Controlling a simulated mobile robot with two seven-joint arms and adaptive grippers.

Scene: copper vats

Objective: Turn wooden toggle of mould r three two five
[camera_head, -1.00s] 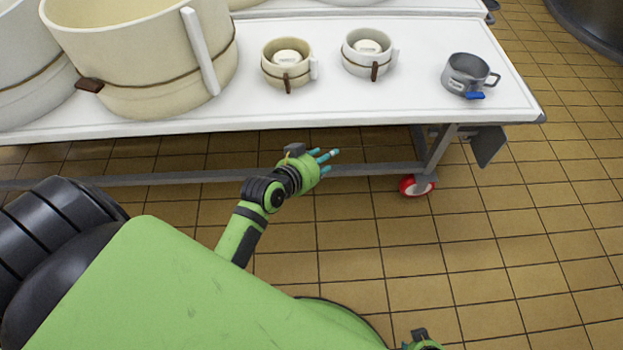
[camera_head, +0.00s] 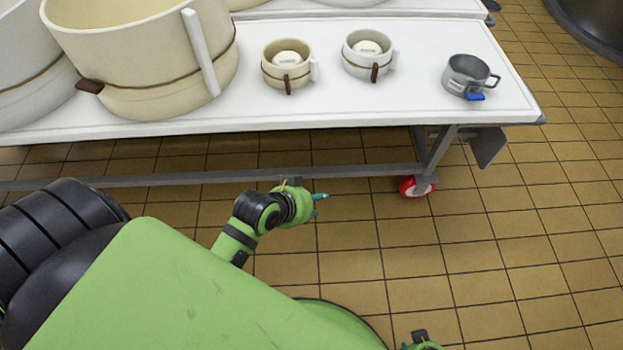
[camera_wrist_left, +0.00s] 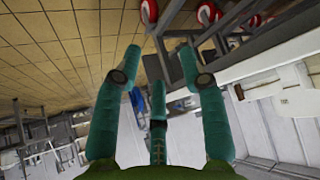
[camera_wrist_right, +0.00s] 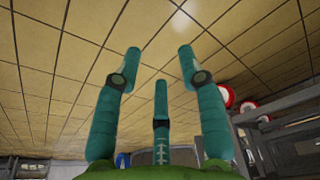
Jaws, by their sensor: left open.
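Two small round moulds stand on the white table: a cream one (camera_head: 287,67) and a paler grey-white one (camera_head: 367,55). Each has a band and a brown wooden toggle hanging at its front, the cream mould's toggle (camera_head: 287,84) and the paler mould's toggle (camera_head: 375,73). Their labels are too small to read, so I cannot tell which is r325. My left gripper (camera_head: 318,204) is below and in front of the table edge, apart from both moulds; its fingers are spread and empty (camera_wrist_left: 160,62). My right gripper's fingers are spread and empty in the right wrist view (camera_wrist_right: 160,65).
A large cream vat-like mould (camera_head: 150,60) with a pale upright strip stands at the table's left. A grey metal jug (camera_head: 467,75) with a blue tag stands at the right. The table edge (camera_head: 250,122) lies between my left gripper and the moulds. A red caster (camera_head: 416,187) stands below.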

